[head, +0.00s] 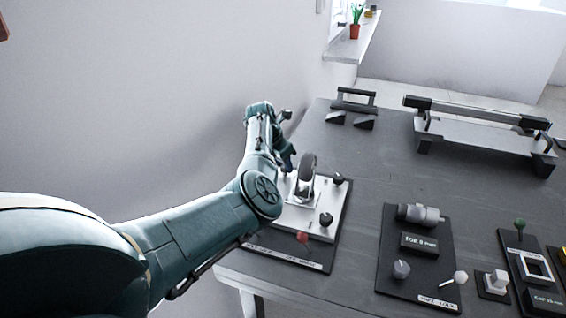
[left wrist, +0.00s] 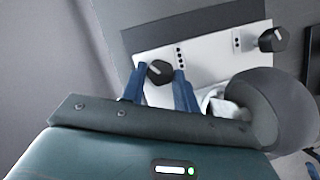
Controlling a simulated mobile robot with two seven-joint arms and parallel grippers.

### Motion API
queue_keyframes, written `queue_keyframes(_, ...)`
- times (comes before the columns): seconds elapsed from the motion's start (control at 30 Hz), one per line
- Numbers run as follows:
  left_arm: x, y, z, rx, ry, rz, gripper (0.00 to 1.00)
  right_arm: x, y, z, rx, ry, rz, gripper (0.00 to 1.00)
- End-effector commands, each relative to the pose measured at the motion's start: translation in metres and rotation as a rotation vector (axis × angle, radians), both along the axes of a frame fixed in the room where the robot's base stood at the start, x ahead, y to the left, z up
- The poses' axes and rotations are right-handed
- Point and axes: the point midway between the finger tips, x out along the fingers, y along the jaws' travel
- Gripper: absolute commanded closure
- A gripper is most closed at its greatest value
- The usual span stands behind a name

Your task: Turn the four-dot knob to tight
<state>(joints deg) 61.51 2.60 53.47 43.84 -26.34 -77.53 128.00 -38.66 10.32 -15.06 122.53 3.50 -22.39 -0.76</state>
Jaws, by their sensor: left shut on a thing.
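The four-dot knob (left wrist: 158,72) is a round black knob with a pale pointer line, with a column of four dots beside it on a white plate (left wrist: 210,52). My left gripper (left wrist: 159,84) has its blue fingers on either side of this knob and is shut on it. In the head view my left gripper (head: 288,162) is at the far left corner of the white plate (head: 328,206), and it hides the knob there. Another black knob (left wrist: 268,40), with two dots beside it, is at the plate's right in the left wrist view. My right gripper is not in view.
A caster wheel (head: 307,174) stands on the plate close to my left gripper. A dark panel with a metal cylinder (head: 420,214) lies to the right. The table (head: 370,165) between is clear.

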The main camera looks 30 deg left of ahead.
Motion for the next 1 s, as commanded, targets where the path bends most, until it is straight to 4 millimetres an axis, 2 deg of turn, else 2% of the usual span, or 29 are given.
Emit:
queue_keyframes(0.17, 0.0003, 0.0005, 0.0008, -0.001, 0.001, -0.106, 0.93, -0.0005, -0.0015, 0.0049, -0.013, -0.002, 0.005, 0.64)
queue_keyframes(0.43, 0.0004, 0.0006, -0.0001, 0.000, 0.000, -0.116, 0.93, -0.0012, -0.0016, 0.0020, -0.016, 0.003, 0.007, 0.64)
queue_keyframes(0.47, 0.0004, 0.0005, -0.0001, 0.000, 0.000, -0.116, 0.68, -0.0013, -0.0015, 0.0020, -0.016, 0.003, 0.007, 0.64)
queue_keyframes(0.7, 0.0004, 0.0006, 0.0000, 0.000, 0.000, -0.115, 0.49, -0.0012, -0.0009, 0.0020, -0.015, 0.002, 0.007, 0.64)
queue_keyframes(1.0, -0.0003, 0.0011, 0.0029, 0.001, 0.000, -0.114, 0.48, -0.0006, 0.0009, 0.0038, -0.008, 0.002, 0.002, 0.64)
